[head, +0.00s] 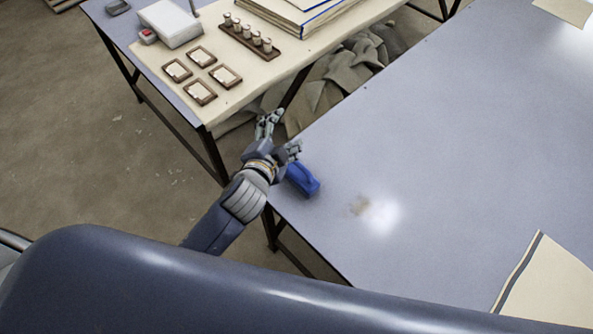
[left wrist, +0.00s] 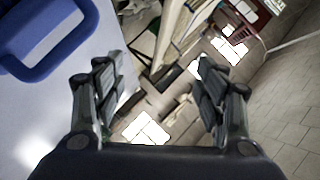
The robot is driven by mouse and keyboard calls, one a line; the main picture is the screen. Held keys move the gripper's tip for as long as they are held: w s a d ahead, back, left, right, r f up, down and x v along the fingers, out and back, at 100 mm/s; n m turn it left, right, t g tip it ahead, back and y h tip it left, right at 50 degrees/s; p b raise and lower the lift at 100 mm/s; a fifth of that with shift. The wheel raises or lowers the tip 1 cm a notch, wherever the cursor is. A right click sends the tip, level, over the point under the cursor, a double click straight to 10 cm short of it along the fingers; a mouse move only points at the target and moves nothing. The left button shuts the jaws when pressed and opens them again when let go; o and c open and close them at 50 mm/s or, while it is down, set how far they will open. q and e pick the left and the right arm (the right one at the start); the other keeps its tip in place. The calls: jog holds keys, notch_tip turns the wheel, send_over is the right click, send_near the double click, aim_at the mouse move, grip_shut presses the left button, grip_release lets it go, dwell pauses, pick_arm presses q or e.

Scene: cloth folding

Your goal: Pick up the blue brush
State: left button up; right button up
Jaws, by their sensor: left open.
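The blue brush (head: 303,180) lies on the grey-blue table (head: 440,150), close to its left edge. My left gripper (head: 280,133) is just beyond the brush and slightly left of it, by the table's edge. In the left wrist view, the left gripper (left wrist: 162,88) has its fingers wide apart with nothing between them. The brush's handle (left wrist: 28,71) shows at the upper left there, outside the fingers and cut off by the frame. My right gripper is not in view.
A second table (head: 150,60) at the upper left holds small framed pieces (head: 201,91), a rack of small pegs (head: 248,40), a white box (head: 170,22) and stacked folded sheets (head: 300,12). Grey cloth (head: 335,80) lies heaped between the tables. Beige cloth (head: 550,285) lies at lower right.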

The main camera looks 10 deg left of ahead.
pick_arm(q)
jog(key=w+d+r+m+t+h, duration=0.25)
jog(key=d+r+m+h, duration=0.65)
jog(key=d+r+m, duration=0.55)
jog(key=s+d+r+m+g+h, duration=0.1)
jog(key=s+d+m+g+h, duration=0.85)
jog(key=m, duration=1.15)
jog(key=m+g+y+p, duration=0.1)
jog(key=m+g+y, duration=0.4)
jog(key=m+y, duration=1.1)
send_near(293, 168)
jog(key=shift+d+r+n+y, duration=0.1)
jog(key=shift+d+n+y, duration=1)
jog(key=shift+n+y, duration=0.05)
jog(key=p+x, duration=0.1)
jog(key=x, duration=0.3)
jog(key=shift+w+f, duration=0.1)
jog(key=shift+f, duration=0.2)
jog(key=shift+w+f, duration=0.1)
jog(key=shift+f, duration=0.15)
jog(key=shift+f+p, duration=0.4)
jog(key=shift+p+x, duration=0.65)
jog(key=shift+x, duration=1.65)
